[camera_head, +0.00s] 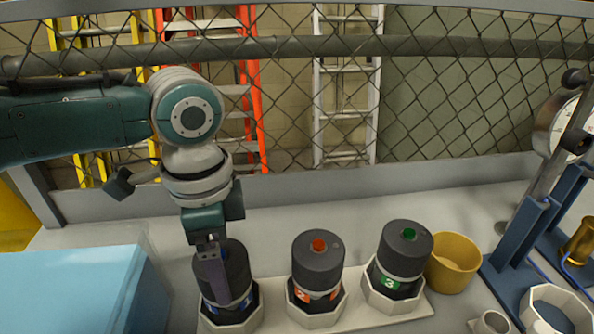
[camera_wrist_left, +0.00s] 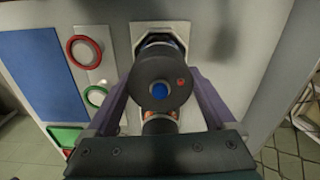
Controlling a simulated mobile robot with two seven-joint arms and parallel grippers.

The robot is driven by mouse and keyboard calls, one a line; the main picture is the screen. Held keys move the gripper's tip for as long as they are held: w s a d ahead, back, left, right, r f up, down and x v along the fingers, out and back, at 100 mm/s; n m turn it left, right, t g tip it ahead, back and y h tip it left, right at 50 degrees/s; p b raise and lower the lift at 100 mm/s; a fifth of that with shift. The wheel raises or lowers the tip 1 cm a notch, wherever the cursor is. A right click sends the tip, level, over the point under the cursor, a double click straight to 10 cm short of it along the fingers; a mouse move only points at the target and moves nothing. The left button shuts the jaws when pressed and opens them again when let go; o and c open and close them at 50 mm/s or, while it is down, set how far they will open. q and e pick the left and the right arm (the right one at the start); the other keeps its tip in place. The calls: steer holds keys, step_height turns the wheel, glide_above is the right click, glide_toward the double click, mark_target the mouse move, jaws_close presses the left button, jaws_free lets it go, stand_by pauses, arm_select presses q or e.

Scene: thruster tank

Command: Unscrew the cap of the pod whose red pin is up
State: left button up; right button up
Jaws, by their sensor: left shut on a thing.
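My left gripper (camera_head: 213,268) reaches down onto the left pod (camera_head: 236,268). In the left wrist view, my left gripper's (camera_wrist_left: 160,90) purple fingers are shut on the pod's dark round cap (camera_wrist_left: 150,72), one on each side. That cap has a blue centre button (camera_wrist_left: 159,91) and a small red pin (camera_wrist_left: 180,83); I cannot tell how high the pin stands. The middle pod (camera_head: 317,262) has an orange 2 label and a red top button. The right pod (camera_head: 404,255) has a green 3 label and a green top button. My right gripper is in neither view.
The pods stand in pale octagonal sockets on a pale base (camera_head: 375,320). A yellow cup (camera_head: 453,264) is beside the right pod. A light blue box (camera_head: 70,290) is at the left; blue fixtures (camera_head: 522,235) and a gauge are at the right. A chain-link fence (camera_head: 440,90) stands behind.

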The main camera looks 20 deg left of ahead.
arm_select(q)
steer(key=n+p, duration=0.4)
steer(key=n, duration=0.2)
steer(key=shift+r, duration=0.15)
steer(key=n+p, duration=0.2)
steer(key=n, duration=0.2)
steer(key=shift+n+p, duration=0.35)
steer(key=shift+n, duration=0.75)
steer(key=o, duration=1)
